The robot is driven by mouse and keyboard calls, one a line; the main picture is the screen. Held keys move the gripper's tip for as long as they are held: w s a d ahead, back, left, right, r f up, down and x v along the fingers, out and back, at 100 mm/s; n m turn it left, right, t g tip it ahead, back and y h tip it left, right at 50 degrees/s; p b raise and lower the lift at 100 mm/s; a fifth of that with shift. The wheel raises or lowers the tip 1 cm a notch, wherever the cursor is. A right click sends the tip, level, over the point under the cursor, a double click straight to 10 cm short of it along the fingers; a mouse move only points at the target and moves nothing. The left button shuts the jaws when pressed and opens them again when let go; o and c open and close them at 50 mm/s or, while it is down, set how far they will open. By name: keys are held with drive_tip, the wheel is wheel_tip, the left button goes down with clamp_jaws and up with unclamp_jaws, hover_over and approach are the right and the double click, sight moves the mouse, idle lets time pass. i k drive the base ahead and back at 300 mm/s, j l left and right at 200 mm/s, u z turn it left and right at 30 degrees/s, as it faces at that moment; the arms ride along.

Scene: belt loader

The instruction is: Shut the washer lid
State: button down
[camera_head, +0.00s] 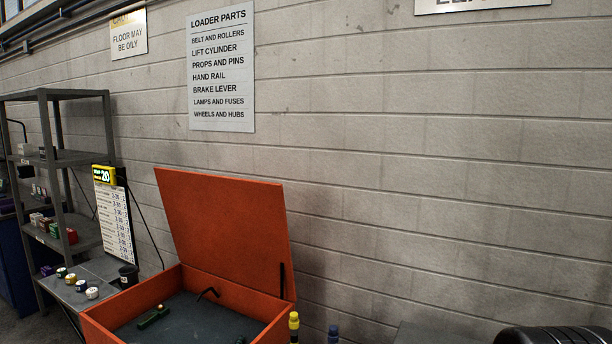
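The washer is an open orange box (265,332) at the lower middle of the head view, cut off by the bottom edge. Its orange lid (222,225) stands up at the back, tilted slightly toward the wall. A dark stay (282,281) shows at the lid's right side. Inside the washer, on the dark floor, lie a green object (153,317) and a bent dark spout or hook (208,293). My gripper is not in view.
A grey shelf rack (48,95) with small boxes stands at the left. A small table (100,268) with several small jars is beside the washer. Yellow-topped (293,321) and blue-topped (333,331) items stand at its right front. A black ribbed object (555,335) is at the lower right.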

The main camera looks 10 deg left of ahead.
sight(235, 228)
drive_tip(key=i+j, duration=0.15)
drive_tip(key=j, duration=0.25)
drive_tip(key=i+j, duration=0.1)
drive_tip(key=j, duration=0.25)
drive_tip(key=i+j, duration=0.15)
drive_tip(key=j, duration=0.25)
drive_tip(key=i+j, duration=0.15)
drive_tip(key=j, duration=0.25)
drive_tip(key=i+j, duration=0.15)
drive_tip(key=j, duration=0.2)
drive_tip(key=i+j, duration=0.1)
drive_tip(key=j, duration=0.3)
